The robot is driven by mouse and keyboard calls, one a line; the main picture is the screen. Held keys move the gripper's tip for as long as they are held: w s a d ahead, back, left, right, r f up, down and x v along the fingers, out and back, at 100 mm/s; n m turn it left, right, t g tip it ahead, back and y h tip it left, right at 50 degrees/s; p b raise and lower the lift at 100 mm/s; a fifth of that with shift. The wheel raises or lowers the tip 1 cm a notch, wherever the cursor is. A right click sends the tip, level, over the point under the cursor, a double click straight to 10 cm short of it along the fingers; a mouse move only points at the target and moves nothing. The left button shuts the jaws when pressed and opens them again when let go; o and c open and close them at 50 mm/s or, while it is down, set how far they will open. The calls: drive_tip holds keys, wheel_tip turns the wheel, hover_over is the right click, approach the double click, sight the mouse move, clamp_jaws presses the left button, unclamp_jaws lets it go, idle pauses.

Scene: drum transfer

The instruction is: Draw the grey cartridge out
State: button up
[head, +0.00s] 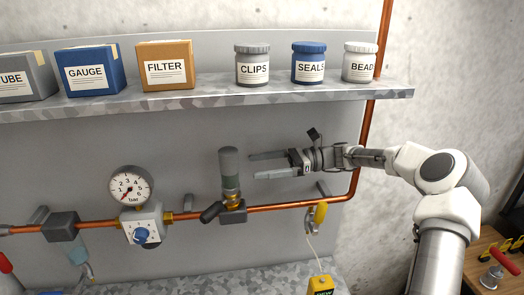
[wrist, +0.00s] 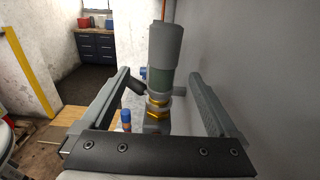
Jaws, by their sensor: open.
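The grey cartridge (head: 229,162) stands upright on a brass fitting (head: 232,196) and grey valve body on the copper pipe in the head view. It has a dark green band around its lower half. My gripper (head: 252,166) is open, to the right of the cartridge, with its fingers pointing left toward it and their tips apart from it. In the wrist view the cartridge (wrist: 165,55) shows between the two spread fingers of my gripper (wrist: 160,90), beyond the palm bar. The brass fitting (wrist: 157,107) shows below it.
The shelf (head: 210,92) with boxes and jars runs above the cartridge. A pressure gauge (head: 130,186) and regulator with a blue knob (head: 141,235) sit to the left. The grey panel behind is close.

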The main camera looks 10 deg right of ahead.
sight(237, 163)
drive_tip(key=a, duration=0.2)
drive_tip(key=a+b, duration=0.1)
drive_tip(key=a, duration=0.1)
drive_tip(key=a+r, duration=0.1)
drive_tip(key=a, duration=0.1)
drive_tip(key=shift+w+a+b, duration=0.2)
drive_tip(key=shift+b, duration=0.1)
drive_tip(key=shift+a+f, duration=0.1)
drive_tip(key=shift+a, duration=1)
drive_tip(key=shift+c, duration=0.2)
clamp_jaws()
